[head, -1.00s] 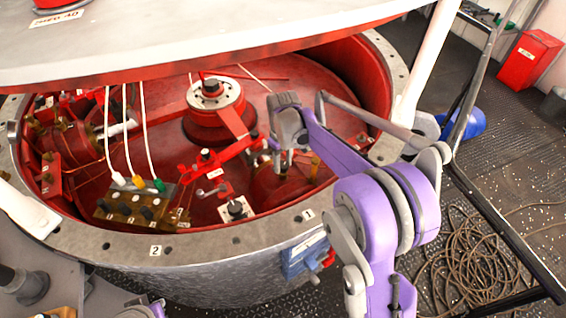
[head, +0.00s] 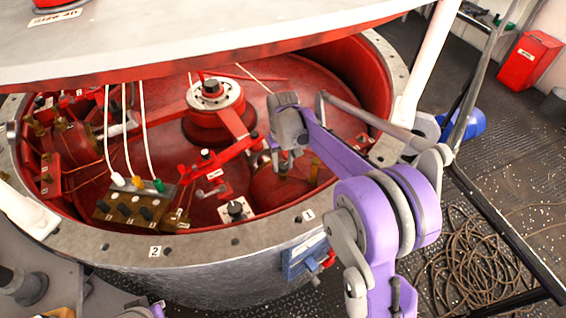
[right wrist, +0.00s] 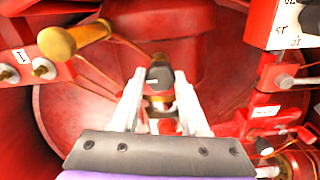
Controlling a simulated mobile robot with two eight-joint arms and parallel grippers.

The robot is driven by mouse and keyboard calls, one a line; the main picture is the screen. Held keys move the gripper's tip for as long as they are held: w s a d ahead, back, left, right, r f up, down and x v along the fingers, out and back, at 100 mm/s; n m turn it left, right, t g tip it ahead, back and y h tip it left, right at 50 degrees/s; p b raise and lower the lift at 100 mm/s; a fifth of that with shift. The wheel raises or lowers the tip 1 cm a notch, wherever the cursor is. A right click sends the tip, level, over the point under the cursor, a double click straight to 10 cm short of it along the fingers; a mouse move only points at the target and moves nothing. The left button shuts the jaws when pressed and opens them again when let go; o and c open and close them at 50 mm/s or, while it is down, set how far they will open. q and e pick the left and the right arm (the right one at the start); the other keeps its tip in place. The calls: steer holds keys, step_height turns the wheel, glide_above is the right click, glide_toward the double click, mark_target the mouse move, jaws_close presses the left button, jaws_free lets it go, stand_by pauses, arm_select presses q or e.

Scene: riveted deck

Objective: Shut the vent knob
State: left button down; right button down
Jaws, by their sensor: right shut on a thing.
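The vent knob, a small dark knob with a pale mark on its top (right wrist: 158,77), stands on a brass-coloured stem inside the red drum. My right gripper (right wrist: 160,88) has its two pale fingers on either side of the knob and is shut on it. In the head view the right gripper (head: 275,158) reaches down into the drum beside the red linkage; its hand and fingers hide the knob there. My left gripper is not in view.
The red drum's grey flange (head: 210,240) curves around the work area, with a large pale lid (head: 230,35) above. A block with several dark knobs (head: 130,205) sits at left. A brass handle (right wrist: 75,40) is left of my fingers in the wrist view.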

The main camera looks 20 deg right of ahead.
mark_target(283, 165)
steer(key=shift+c, duration=2.1)
jaws_free()
steer(key=shift+r, duration=0.1)
step_height(283, 165, up, 11)
steer(key=shift+p, duration=0.45)
steer(key=shift+f, duration=0.2)
